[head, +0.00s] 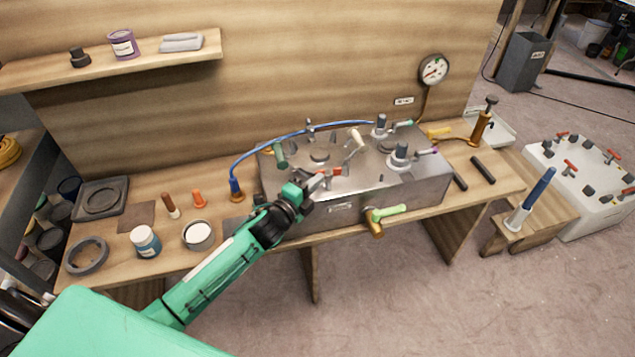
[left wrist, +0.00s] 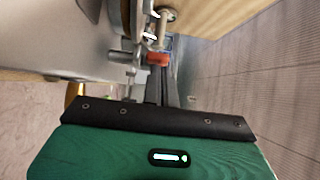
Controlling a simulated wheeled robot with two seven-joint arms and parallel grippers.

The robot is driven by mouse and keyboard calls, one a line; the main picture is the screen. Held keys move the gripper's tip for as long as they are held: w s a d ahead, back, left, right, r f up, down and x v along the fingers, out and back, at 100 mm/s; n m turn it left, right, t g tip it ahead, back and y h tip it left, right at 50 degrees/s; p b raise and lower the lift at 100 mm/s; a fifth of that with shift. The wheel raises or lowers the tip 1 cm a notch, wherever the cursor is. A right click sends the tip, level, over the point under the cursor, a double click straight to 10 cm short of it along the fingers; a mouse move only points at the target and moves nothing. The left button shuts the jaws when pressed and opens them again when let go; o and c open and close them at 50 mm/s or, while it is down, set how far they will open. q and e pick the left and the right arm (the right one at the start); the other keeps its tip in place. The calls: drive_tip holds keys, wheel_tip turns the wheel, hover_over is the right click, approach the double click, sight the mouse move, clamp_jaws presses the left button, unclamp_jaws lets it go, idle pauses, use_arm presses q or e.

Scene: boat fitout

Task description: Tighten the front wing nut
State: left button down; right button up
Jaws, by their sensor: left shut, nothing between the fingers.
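The metal tank (head: 420,183) stands on the wooden bench, with several fittings, levers and valves on its lid. My left gripper (head: 322,178) is at the front edge of the lid, left of the middle. Its fingers are shut and hold nothing. Right at the fingertips is a small red-tipped fitting (head: 337,171); a red piece (left wrist: 157,58) also shows by the fingers in the left wrist view. Metal rods and a round metal end (left wrist: 167,15) show just beyond it. I cannot tell clearly which of these is the front wing nut, nor whether the fingers touch it. My right gripper is out of view.
A green-handled brass valve (head: 385,212) juts from the tank's front. A blue hose (head: 300,132) arches behind the lid. A blue jar (head: 145,241), a white-filled tin (head: 198,235) and small tools lie left of the tank. A brass pump (head: 481,126) stands right.

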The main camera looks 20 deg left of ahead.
use_arm(q)
drive_tip(key=shift+w+a+r+m+h, duration=0.1)
drive_tip(key=shift+a+m+h, duration=0.1)
drive_tip(key=shift+m+h, duration=0.1)
drive_tip(key=shift+w+a+m+g+h, duration=0.25)
drive_tip(key=shift+m+g+h, duration=0.3)
drive_tip(key=shift+h, duration=0.35)
drive_tip(key=shift+w+a+m+g+h, duration=0.1)
drive_tip(key=shift+a+m+g+h, duration=0.3)
drive_tip(key=shift+m+h, duration=0.4)
drive_tip(key=shift+w, duration=0.15)
drive_tip(key=shift+a, duration=0.1)
drive_tip(key=shift+f, duration=0.2)
